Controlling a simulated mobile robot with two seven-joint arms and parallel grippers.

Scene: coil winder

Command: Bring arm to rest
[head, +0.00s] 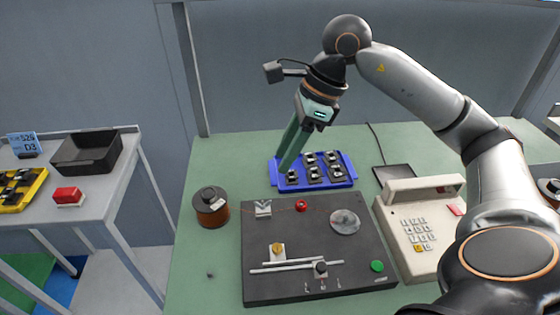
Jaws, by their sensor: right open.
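My right arm comes in from the right and arches over the green bench. Its gripper (290,150) points down at the near-left part of a blue tray (345,161). The tray holds several small dark parts with light tops. The fingers look long and green, and their tips are at or just above the tray's left side. I cannot tell whether they touch it. I see nothing held between them. My left gripper is not in view.
The dark winder board (320,285) with a green button lies in front of the tray. A copper wire spool (211,207) stands left, a beige keypad unit (415,225) right. A side table (90,190) at left holds a black bin (88,151), a yellow tray (22,189) and a red block (67,196).

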